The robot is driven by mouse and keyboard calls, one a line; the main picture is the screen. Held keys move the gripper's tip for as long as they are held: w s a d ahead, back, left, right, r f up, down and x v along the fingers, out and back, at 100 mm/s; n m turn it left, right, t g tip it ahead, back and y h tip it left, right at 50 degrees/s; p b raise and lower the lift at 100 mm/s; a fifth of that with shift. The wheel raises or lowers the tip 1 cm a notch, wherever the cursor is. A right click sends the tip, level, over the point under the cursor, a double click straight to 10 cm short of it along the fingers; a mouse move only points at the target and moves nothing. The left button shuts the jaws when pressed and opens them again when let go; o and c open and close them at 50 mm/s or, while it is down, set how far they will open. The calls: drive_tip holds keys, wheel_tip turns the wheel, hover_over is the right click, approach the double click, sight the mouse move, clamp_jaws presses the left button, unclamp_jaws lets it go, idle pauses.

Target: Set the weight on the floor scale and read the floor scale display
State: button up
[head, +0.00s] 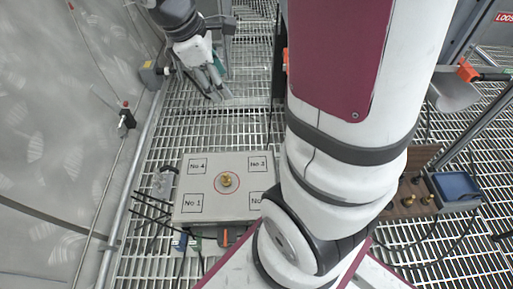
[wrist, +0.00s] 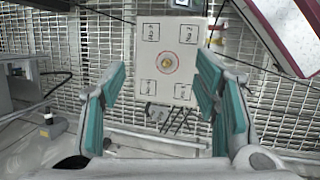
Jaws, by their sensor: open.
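The floor scale (head: 203,208) is a pale square plate on the grating, with a red circle and numbered corner labels. A small brass weight (head: 227,180) stands inside the red circle. In the wrist view the scale (wrist: 153,32) lies beyond my fingers, with the weight (wrist: 166,67) in its circle. My gripper (head: 218,84) is open and empty, above and behind the scale, apart from the weight. Its teal fingers (wrist: 164,98) are spread wide in the wrist view. A small dark box (wrist: 183,3) at the scale's far edge may be the display; no reading is legible.
A brown block (head: 408,192) with several brass weights stands at the right, beside a blue tray (head: 457,187). Dark cables (head: 150,207) lie left of the scale. A rail and grey wall (head: 50,110) bound the left side. My arm hides the scale's right part.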

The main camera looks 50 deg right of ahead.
drive_tip(key=s+a+r+m+y, duration=0.2)
drive_tip(key=s+a, duration=0.4)
drive_tip(key=s, duration=0.5)
drive_tip(key=s+a+r+m+y, duration=0.2)
drive_tip(key=s+a+r+m, duration=0.2)
drive_tip(key=s+a+m, duration=0.3)
drive_tip(key=s, duration=0.5)
drive_tip(key=shift+r+m+t, duration=0.15)
drive_tip(key=shift+m+t, duration=0.15)
drive_tip(key=shift+t, duration=0.1)
wheel_tip(320, 180, up, 33)
drive_tip(key=t+p, duration=0.4)
drive_tip(key=p, duration=2.6)
drive_tip(key=shift+d+f+p, duration=0.2)
drive_tip(key=shift+d+p, duration=0.1)
drive_tip(key=shift+p, duration=0.1)
drive_tip(key=shift+w, duration=0.1)
